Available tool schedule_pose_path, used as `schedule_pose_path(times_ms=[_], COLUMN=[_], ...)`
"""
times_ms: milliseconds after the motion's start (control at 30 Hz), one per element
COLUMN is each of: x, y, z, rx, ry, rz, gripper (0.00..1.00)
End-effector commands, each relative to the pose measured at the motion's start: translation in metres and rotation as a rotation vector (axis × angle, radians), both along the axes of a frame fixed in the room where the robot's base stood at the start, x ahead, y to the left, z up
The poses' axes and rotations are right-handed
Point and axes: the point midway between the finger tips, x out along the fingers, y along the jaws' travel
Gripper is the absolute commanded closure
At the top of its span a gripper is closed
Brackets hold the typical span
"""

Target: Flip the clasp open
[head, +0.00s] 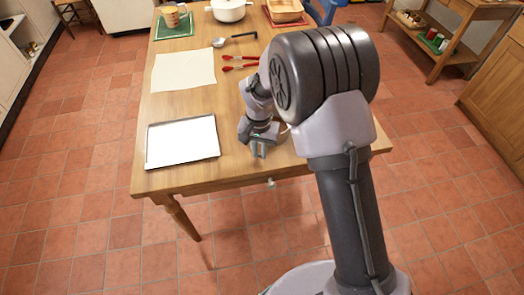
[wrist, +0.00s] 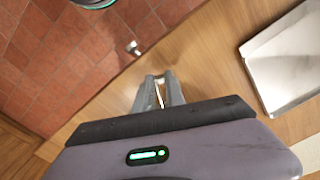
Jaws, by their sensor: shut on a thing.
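My gripper (head: 260,150) is low over the near part of the wooden table, pointing down. In the wrist view its two grey fingers (wrist: 159,92) are close together around a thin pale piece (wrist: 160,87). The piece is too small to make out. I cannot identify the clasp in either view. In the head view the edge of a pale round thing (head: 286,129) shows just right of my gripper, mostly hidden behind my arm.
A metal tray (head: 183,141) lies left of my gripper on the table (head: 228,168). Behind are a white sheet (head: 183,70), red-handled tongs (head: 240,62), a ladle (head: 232,40) and a white pot (head: 229,10). A knob (head: 271,183) sticks out below the front edge.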

Motion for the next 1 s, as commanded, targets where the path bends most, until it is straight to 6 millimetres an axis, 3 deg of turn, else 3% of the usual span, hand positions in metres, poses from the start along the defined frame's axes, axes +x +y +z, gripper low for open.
schedule_pose_path(times_ms=[1000], x=[0.0006], y=[0.0024], z=[-0.0001], rx=[0.000], ry=[0.001], rz=[-0.051], gripper=[1.00])
